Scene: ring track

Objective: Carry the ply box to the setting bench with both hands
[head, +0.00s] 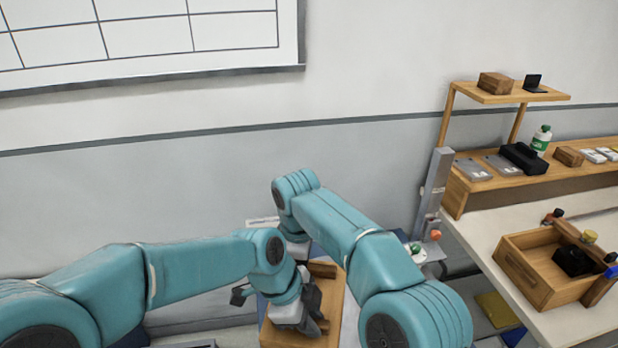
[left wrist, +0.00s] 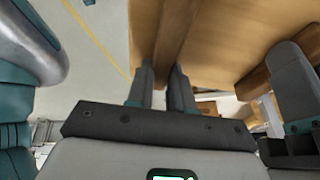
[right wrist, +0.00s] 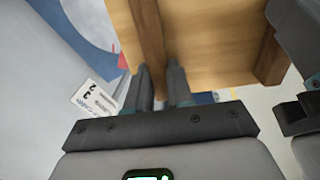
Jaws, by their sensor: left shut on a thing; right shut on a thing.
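The ply box (head: 272,336) shows as pale wood low in the middle of the head view, partly hidden by my arms. In the left wrist view my left gripper (left wrist: 162,78) is shut on a darker wooden bar along the ply box (left wrist: 225,40). In the right wrist view my right gripper (right wrist: 160,76) is shut on a similar bar on the box (right wrist: 210,45). In the head view the left gripper (head: 308,312) is over the box; the right fingers are hidden. A pale-topped bench (head: 480,235) stands at the right; I cannot tell whether it is the setting bench.
On that bench is an open wooden tray (head: 518,280) with a black object inside and coloured knobs along one side. A wooden shelf (head: 500,180) behind holds a green-and-white bottle (head: 541,140) and several small items. A grey post (head: 433,190) stands by the bench's left end.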

